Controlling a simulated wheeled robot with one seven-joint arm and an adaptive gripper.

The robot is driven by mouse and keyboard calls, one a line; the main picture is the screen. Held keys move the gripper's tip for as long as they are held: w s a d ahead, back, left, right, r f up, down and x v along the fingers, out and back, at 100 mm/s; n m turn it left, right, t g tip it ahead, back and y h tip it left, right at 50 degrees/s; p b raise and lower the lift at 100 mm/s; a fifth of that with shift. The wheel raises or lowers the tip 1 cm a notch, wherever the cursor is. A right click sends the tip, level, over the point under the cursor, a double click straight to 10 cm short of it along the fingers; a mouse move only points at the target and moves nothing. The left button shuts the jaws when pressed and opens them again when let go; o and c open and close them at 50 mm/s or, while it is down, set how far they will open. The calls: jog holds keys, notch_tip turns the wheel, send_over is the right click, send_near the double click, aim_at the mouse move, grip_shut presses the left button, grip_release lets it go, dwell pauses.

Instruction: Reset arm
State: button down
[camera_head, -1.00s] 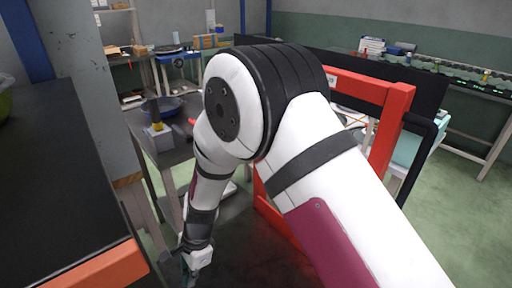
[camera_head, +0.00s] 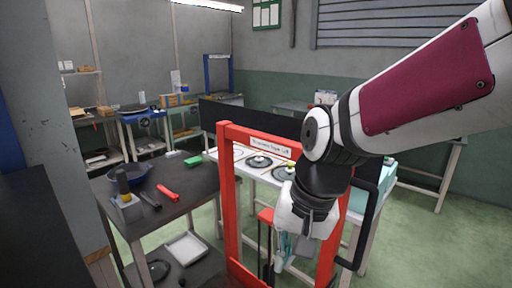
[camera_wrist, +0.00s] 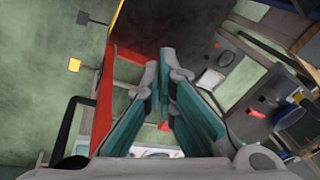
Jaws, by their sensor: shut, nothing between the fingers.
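My gripper (camera_head: 280,266) hangs from my raised arm at the lower middle right of the head view, in front of the red frame (camera_head: 229,205). In the wrist view my gripper (camera_wrist: 159,62) shows two teal fingers with grey tips that meet near the top. The fingers are shut with nothing between them. The gripper is in the air, apart from the tables. The wrist view looks down past the red frame (camera_wrist: 104,100) to the green floor.
A dark table (camera_head: 205,191) at left holds a blue pan (camera_head: 140,171), a red-handled tool (camera_head: 168,192), a green block (camera_head: 193,161) and a grey block with a yellow-banded post (camera_head: 125,186). A white tray (camera_head: 185,247) lies on its lower shelf. A white table with round plates stands behind the red frame.

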jog(key=s+d+r+n+t+h+p, duration=0.1)
jog(key=s+d+r, duration=0.3)
jog(key=s+d, duration=0.3)
jog(key=s+d+r+n+t+h+p, duration=0.1)
jog(key=s+d+r+p, duration=0.1)
jog(key=s+d+r, duration=0.2)
jog(key=s+d, duration=0.3)
jog(key=s, duration=0.1)
jog(key=shift+r, duration=0.15)
